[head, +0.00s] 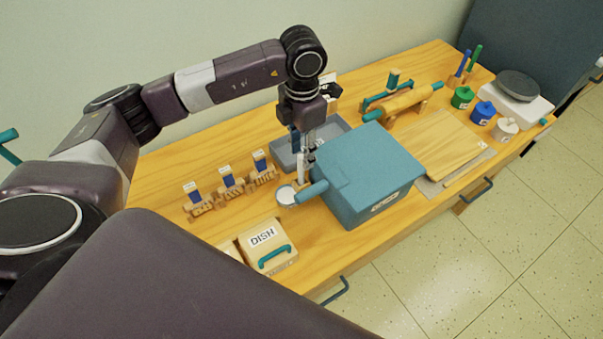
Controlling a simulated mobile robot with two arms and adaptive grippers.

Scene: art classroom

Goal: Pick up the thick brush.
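I cannot make out with certainty which thing is the thick brush. A blue-handled tool (462,64) and a green-handled tool (475,56) stand upright at the far right end of the table; their lower ends are hard to see. My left gripper (302,172) points down beside the left side of the teal box, above a small round white dish (286,196). Pale and wooden parts show around its fingertips. They are too small to tell whether the fingers are open or hold anything. My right gripper is not in view.
The teal box (365,165) stands mid-table beside the gripper, with a grey tray (284,156) behind. Small wooden stands with blue labels (228,182) line the left. A box marked DISH (267,248) is in front. A wooden board (445,143) and lidded pots (483,112) are right.

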